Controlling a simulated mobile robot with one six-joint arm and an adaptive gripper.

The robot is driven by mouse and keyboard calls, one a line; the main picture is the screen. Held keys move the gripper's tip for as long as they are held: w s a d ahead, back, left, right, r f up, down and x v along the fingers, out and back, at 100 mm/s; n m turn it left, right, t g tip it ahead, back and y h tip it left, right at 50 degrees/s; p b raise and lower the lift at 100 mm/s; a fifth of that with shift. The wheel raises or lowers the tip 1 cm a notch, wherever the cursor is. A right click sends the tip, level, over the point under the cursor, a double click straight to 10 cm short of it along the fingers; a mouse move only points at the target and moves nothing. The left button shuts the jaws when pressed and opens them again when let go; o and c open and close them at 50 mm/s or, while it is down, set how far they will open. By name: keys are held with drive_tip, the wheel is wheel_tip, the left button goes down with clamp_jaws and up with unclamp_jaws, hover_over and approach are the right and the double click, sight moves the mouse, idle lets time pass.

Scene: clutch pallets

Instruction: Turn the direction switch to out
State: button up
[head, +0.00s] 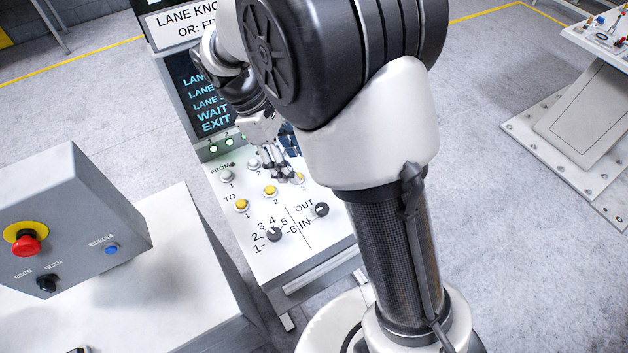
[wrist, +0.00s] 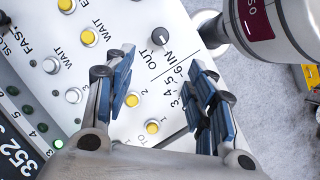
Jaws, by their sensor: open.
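The direction switch is a round black knob (head: 321,209) at the right of the white sloping panel (head: 290,255), beside the printed words OUT and IN. In the wrist view the same knob (wrist: 159,36) stands beyond my fingertips, near the top centre. It bears a small pale mark, but I cannot tell which word it points to. My gripper (head: 277,172) is over the upper part of the panel, above the button rows and apart from the switch. In the wrist view my gripper (wrist: 163,75) is open, with nothing between its fingers.
A second black knob (head: 274,234) with numbers around it is left of the switch. Yellow buttons (head: 242,205) and white FROM buttons (head: 227,176) are close by. A dark screen (head: 205,100) rises behind. A grey box with a red emergency button (head: 26,246) stands left.

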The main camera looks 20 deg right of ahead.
sight(319, 207)
drive_tip(key=b+x, duration=0.3)
drive_tip(key=x, duration=1.4)
drive_tip(key=shift+c, duration=0.5)
drive_tip(key=shift+r, duration=0.1)
drive_tip(key=c, duration=1)
